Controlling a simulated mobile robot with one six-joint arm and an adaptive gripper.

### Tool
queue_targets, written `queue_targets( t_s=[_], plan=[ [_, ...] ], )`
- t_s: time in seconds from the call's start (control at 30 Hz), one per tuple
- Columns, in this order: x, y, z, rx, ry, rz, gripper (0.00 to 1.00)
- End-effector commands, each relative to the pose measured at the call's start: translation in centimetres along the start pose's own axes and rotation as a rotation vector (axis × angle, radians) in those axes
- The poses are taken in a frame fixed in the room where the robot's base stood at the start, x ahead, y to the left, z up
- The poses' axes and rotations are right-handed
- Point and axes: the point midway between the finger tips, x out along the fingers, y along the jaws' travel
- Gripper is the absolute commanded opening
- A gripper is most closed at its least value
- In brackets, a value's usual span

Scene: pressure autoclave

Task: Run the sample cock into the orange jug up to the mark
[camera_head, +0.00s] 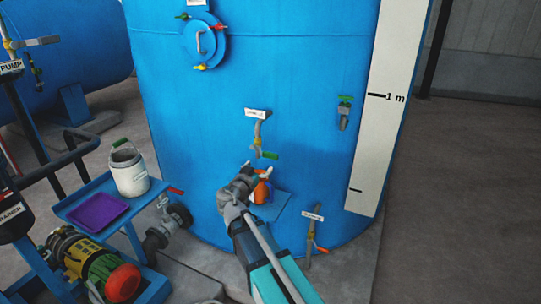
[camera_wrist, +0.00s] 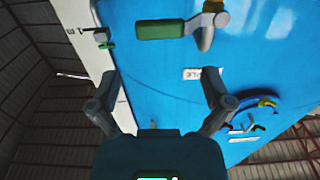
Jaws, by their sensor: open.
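The sample cock (camera_head: 258,146) comes out of the blue tank below a white label. Its green lever (camera_head: 270,155) points sideways to the right and also shows above my fingers in the wrist view (camera_wrist: 160,30). The orange jug (camera_head: 261,192) stands on a small blue shelf (camera_head: 277,208) below the cock, partly hidden by my gripper. Its mark and any liquid inside cannot be seen. My gripper (camera_head: 257,171) is open just below the cock, in front of the jug. In the wrist view its spread fingers (camera_wrist: 160,76) have nothing between them, apart from the lever.
Another cock (camera_head: 312,232) with an orange lever sits low to the right, and a green-handled one (camera_head: 344,112) higher up. A white level scale (camera_head: 377,130) runs up the right. A cart with a white can (camera_head: 129,170) and purple tray (camera_head: 97,212) stands left.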

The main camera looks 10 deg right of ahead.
Motion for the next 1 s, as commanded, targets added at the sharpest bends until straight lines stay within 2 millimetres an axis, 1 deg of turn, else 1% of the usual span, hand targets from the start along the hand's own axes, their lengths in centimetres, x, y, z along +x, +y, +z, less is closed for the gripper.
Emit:
queue_targets(
  t_s=[0.03, 0.3, 0.5, 0.7, 1.0],
  plan=[
    [1.1, -0.1, 0.0, 0.000, 0.000, 0.002, 1.00],
    [5.2, -0.1, 0.0, 0.000, 0.000, 0.002, 1.00],
    [7.5, 0.0, 0.0, 0.000, 0.000, 0.002, 1.00],
    [8.5, 0.0, 0.0, 0.000, 0.000, 0.001, 1.00],
    [8.6, 0.1, 0.0, 0.000, 0.000, 0.001, 1.00]
  ],
)
